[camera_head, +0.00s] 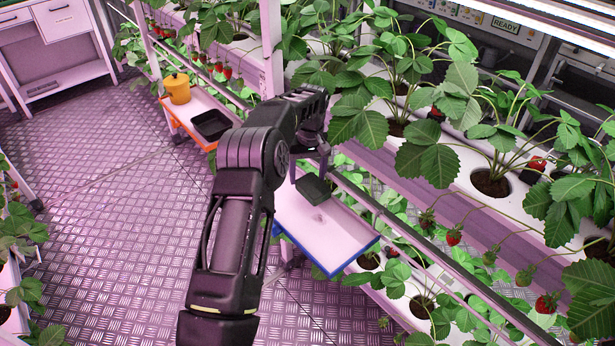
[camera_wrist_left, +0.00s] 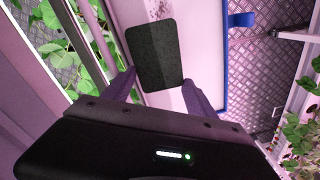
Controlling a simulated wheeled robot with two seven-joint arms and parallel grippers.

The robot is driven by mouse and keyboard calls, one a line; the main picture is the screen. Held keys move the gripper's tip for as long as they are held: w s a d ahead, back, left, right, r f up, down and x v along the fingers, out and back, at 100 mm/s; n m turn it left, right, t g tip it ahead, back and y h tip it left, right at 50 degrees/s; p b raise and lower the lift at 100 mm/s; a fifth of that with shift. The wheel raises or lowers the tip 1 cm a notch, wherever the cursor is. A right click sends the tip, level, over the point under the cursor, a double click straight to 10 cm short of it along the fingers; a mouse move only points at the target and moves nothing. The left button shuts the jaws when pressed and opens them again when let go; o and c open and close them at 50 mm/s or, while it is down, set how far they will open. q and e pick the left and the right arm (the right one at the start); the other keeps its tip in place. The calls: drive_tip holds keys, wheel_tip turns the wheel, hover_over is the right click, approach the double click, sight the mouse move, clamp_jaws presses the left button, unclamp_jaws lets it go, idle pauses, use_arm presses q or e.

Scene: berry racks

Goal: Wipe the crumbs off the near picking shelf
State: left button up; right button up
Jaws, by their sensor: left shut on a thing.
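The near picking shelf (camera_head: 340,235) is a white board with a blue edge, beside the plant rack. It also fills the middle of the left wrist view (camera_wrist_left: 205,50). My left gripper (camera_head: 318,172) is over its far part, shut on a dark green sponge (camera_head: 314,190). In the left wrist view the sponge (camera_wrist_left: 155,50) sits between the two fingertips (camera_wrist_left: 160,90). A patch of dark crumbs (camera_wrist_left: 160,9) lies on the shelf just beyond the sponge; it shows as a faint smudge (camera_head: 319,218) in the head view. I cannot tell if the sponge touches the board. My right gripper is out of view.
A second shelf with an orange edge (camera_head: 174,119) holds a yellow pot (camera_head: 177,88) and a black tray (camera_head: 211,125). Rack rails (camera_head: 400,232) and strawberry plants (camera_head: 440,160) crowd the right side. The metal floor (camera_head: 110,220) at left is clear.

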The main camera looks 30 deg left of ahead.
sight(307, 179)
use_arm(q)
drive_tip(key=shift+r+p, duration=0.5)
drive_tip(key=shift+r, duration=0.7)
drive_tip(key=shift+r+p, duration=1.1)
drive_tip(key=shift+r, duration=0.45)
drive_tip(key=shift+s+f, duration=0.1)
clamp_jaws()
